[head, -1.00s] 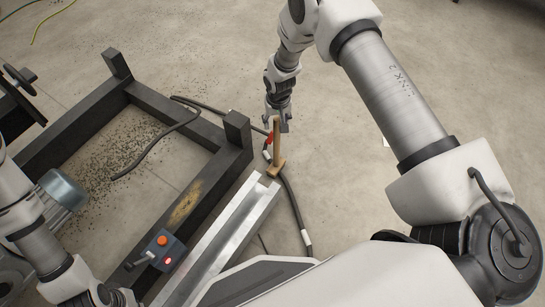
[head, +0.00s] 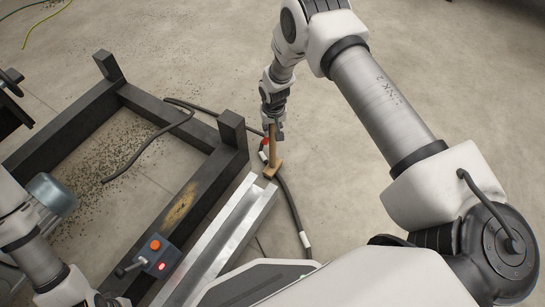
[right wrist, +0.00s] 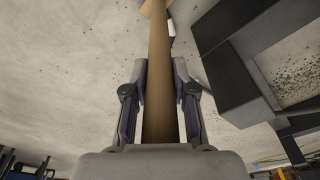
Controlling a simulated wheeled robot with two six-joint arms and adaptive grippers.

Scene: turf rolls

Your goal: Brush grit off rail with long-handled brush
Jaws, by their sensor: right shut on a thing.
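My right gripper (head: 272,134) is shut on the wooden handle of the brush (head: 273,152). The brush hangs upright from it, its tan head (head: 271,170) low at the far end of a silver channel-shaped rail (head: 222,238). I cannot tell whether the head touches the rail. In the right wrist view the handle (right wrist: 160,70) runs between the two fingers. A brownish patch of grit (head: 181,207) lies on the near beam of the dark frame (head: 205,180). The bristles are hidden. Of my left arm only links show at the lower left; its fingers are out of view.
A control box (head: 156,256) with an orange button and red light sits on the near beam. A dark hose (head: 292,205) curves along the floor right of the rail. Dark crumbs (head: 105,165) are scattered inside the frame.

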